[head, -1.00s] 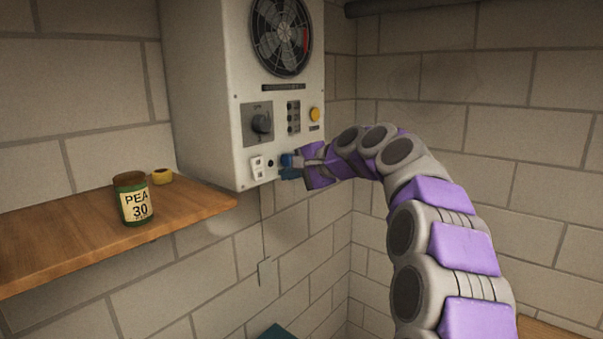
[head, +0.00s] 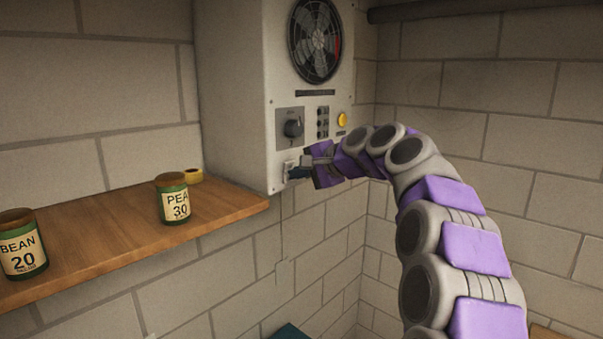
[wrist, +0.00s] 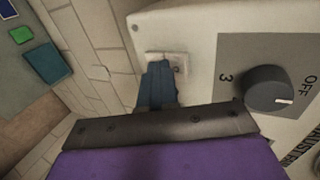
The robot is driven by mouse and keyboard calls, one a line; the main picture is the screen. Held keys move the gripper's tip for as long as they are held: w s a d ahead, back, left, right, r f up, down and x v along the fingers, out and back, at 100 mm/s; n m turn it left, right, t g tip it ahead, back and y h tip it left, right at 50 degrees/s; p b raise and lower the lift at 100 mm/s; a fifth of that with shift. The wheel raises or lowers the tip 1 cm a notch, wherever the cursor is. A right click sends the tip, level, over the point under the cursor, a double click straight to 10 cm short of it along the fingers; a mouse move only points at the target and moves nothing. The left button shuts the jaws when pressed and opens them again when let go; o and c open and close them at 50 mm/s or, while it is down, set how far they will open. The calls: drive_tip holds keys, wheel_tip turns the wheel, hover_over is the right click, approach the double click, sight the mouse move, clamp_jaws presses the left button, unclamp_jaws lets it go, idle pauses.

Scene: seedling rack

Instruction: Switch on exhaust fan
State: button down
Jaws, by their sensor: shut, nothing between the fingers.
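The exhaust fan unit (head: 235,100) is a white wall box with a caged fan (head: 316,40) at the top of its front. A grey dial (head: 293,128) sits below the fan; in the wrist view the dial (wrist: 270,88) stands beside "OFF" and "3" lettering. A small white switch plate (head: 287,167) is at the panel's lower left. My gripper (head: 296,173) is shut and empty, its dark blue fingertips (wrist: 158,78) at the switch plate (wrist: 168,56) and partly covering it. I cannot tell if they touch, or which way the switch is set.
A pipe (head: 450,10) runs above.

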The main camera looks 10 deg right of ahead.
drive_tip(key=s+d+r+b, duration=0.1)
drive_tip(key=s+d+b, duration=0.1)
drive_tip(key=s+d, duration=0.6)
drive_tip(key=s, duration=0.3)
drive_tip(key=shift+r, duration=0.2)
drive_tip(key=shift+d, duration=0.15)
drive_tip(key=s+a+f+n+g+h+b, duration=0.1)
drive_tip(key=s+a+f+n+g+b, duration=0.15)
drive_tip(key=s+a+f, duration=0.5)
drive_tip(key=s+a+f+n+g+h+b, duration=0.15)
drive_tip(key=s+f+b, duration=0.25)
drive_tip(key=f, duration=0.7)
drive_tip(key=s+a+f+n+g+b, duration=0.25)
drive_tip(key=s+a+f, duration=0.25)
drive_tip(key=f, duration=0.4)
drive_tip(key=s+d+f+n+g+h+b, duration=0.2)
drive_tip(key=s+d+f+g+b, duration=0.1)
drive_tip(key=s+f, duration=1)
drive_tip(key=s+d+f+n+g+h+b, duration=0.2)
drive_tip(key=s+f+b, duration=0.3)
drive_tip(key=s+f, duration=0.8)
drive_tip(key=shift+d+g+h+b, duration=0.35)
drive_tip(key=shift+d+g+h, duration=0.15)
drive_tip(key=shift+h, duration=0.15)
